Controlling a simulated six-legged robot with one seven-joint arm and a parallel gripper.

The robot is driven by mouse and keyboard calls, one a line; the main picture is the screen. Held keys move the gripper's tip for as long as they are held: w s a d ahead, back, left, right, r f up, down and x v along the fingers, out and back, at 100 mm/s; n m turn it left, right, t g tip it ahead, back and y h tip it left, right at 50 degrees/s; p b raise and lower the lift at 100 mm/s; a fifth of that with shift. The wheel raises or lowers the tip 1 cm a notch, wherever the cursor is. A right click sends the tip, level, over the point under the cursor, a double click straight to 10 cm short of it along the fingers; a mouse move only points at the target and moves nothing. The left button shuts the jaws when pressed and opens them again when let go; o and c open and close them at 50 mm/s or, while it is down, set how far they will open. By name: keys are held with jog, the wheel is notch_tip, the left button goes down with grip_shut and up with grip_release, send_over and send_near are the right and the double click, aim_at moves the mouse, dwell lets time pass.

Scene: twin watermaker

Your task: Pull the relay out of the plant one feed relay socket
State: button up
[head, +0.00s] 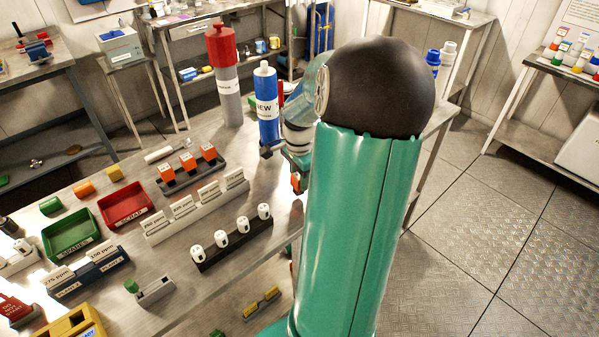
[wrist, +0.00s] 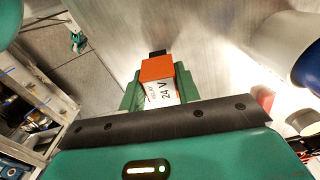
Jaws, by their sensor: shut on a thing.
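In the wrist view, an orange and white relay (wrist: 156,70) marked 24 V sits between the green fingers of my gripper (wrist: 160,88), which is shut on it. A small dark piece shows at its far end; I cannot tell whether this is part of the relay or of a socket. In the head view, my gripper (head: 297,181) is low at the bench's right side, mostly hidden by my arm, with a bit of orange showing. I cannot make out the plant one feed relay socket. Three other orange relays (head: 187,162) stand in a dark rack (head: 192,180).
A blue and white bottle (head: 267,110) marked NEW stands just left of my gripper, with a red-capped grey cylinder (head: 223,75) behind it. A white card rack (head: 195,214), a black strip with white plugs (head: 232,246) and a red scrap tray (head: 128,205) fill the bench leftward.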

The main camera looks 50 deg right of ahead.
jog(key=shift+f, duration=0.6)
jog(key=o, duration=1.2)
notch_tip(320, 180, up, 14)
jog(key=shift+f, duration=0.1)
dwell(0.6)
